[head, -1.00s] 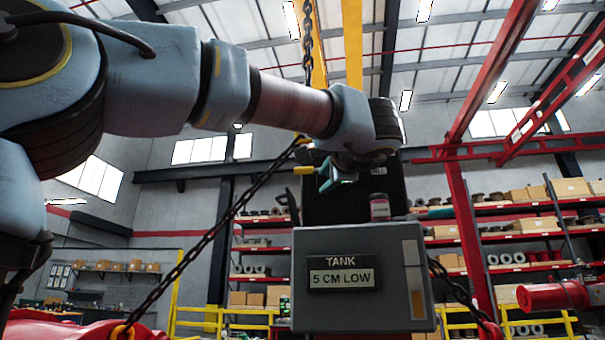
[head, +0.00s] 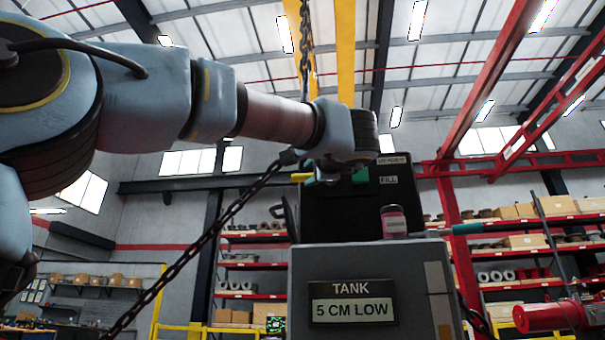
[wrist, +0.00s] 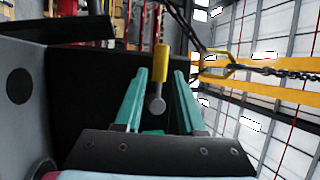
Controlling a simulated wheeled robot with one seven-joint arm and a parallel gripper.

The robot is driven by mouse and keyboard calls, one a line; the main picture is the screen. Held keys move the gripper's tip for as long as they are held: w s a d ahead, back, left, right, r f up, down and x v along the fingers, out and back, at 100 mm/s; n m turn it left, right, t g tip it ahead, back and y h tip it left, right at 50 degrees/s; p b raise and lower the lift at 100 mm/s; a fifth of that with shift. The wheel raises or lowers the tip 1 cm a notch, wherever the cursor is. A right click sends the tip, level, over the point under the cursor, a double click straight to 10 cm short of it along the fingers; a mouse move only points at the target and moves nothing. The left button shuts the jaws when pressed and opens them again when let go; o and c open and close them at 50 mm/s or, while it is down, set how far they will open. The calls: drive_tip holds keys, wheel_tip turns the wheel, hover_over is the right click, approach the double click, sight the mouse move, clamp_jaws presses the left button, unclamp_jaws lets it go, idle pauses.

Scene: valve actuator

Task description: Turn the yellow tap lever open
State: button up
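The yellow tap lever (head: 302,177) sticks out to the left of my gripper in the head view, in front of the dark panel. In the wrist view the yellow lever (wrist: 161,58) has a grey round end (wrist: 156,104) that shows in the gap between my teal fingers. My gripper (wrist: 160,76) is open, with space on both sides of the lever; I cannot tell whether either finger touches it. In the head view my gripper (head: 336,177) is partly hidden under my wrist. The tap's body is hidden.
A grey tank box (head: 375,270) labelled "5 CM LOW" stands below, with a small pink-labelled jar (head: 393,222) on top. A black panel (head: 400,195) marked "FILL" rises behind. A chain (head: 200,250) runs diagonally at the left. Shelves (head: 510,255) stand farther back.

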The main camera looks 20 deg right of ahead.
sight(305, 176)
drive_tip(key=p+x, duration=0.2)
drive_tip(key=x, duration=0.3)
drive_tip(key=shift+w+r+p, duration=0.2)
drive_tip(key=shift+w+p, duration=0.1)
drive_tip(key=shift+p, duration=0.05)
drive_tip(key=shift+w, duration=0.5)
clamp_jaws()
drive_tip(key=shift+f, duration=0.1)
idle(0.6)
